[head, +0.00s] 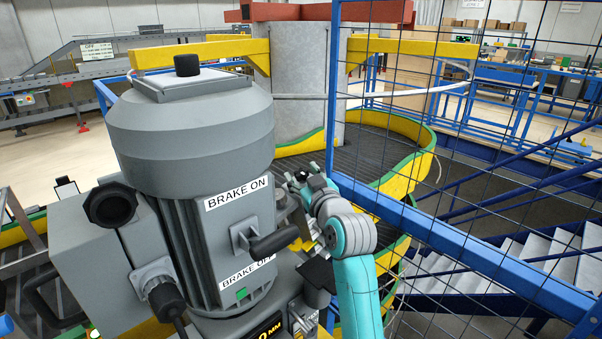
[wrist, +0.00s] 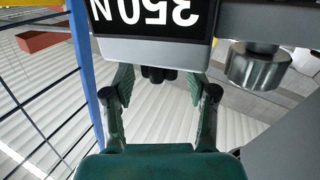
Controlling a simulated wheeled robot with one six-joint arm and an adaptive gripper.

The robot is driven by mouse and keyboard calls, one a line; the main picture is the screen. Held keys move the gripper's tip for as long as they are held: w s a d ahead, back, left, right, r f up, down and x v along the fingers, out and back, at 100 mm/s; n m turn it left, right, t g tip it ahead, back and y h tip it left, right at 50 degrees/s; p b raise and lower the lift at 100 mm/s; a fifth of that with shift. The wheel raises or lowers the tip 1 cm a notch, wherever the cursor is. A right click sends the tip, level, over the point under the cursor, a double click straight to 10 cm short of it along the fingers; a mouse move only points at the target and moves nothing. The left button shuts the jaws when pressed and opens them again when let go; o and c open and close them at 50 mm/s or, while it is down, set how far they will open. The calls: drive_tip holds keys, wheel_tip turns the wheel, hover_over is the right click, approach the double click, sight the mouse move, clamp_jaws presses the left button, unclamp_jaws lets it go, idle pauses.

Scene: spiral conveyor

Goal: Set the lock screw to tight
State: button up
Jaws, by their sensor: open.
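In the wrist view my gripper (wrist: 160,88) is open, with one dark green finger on each side. A small dark knob-like part (wrist: 160,73) shows between the fingertips, under a display plate (wrist: 150,20) whose upside-down text reads 350N. I cannot tell whether the fingers touch it. A ridged metal knob (wrist: 258,68) hangs to the right of the fingers. Neither part carries a readable lock screw label, and no tight mark is legible. In the head view my gripper (head: 310,195) is beside the grey motor, partly hidden behind it.
The large grey motor (head: 190,130) has BRAKE ON and BRAKE OFF plates and a dark lever (head: 275,240). A blue-framed mesh fence (head: 470,250) stands close on the right of my arm. The spiral conveyor (head: 375,150) with yellow guards lies behind.

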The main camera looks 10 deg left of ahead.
drive_tip(key=shift+x, duration=0.85)
drive_tip(key=shift+c, duration=0.2)
clamp_jaws()
drive_tip(key=shift+f, duration=0.1)
drive_tip(key=shift+s+m+t+h, duration=0.1)
drive_tip(key=shift+m+t+h, duration=0.4)
drive_tip(key=shift+m+h, duration=0.25)
drive_tip(key=shift+m+t+h, duration=0.5)
drive_tip(key=shift+m+h, duration=0.15)
drive_tip(key=shift+h, duration=0.2)
drive_tip(key=shift+m+h, duration=0.3)
drive_tip(key=shift+h, duration=0.1)
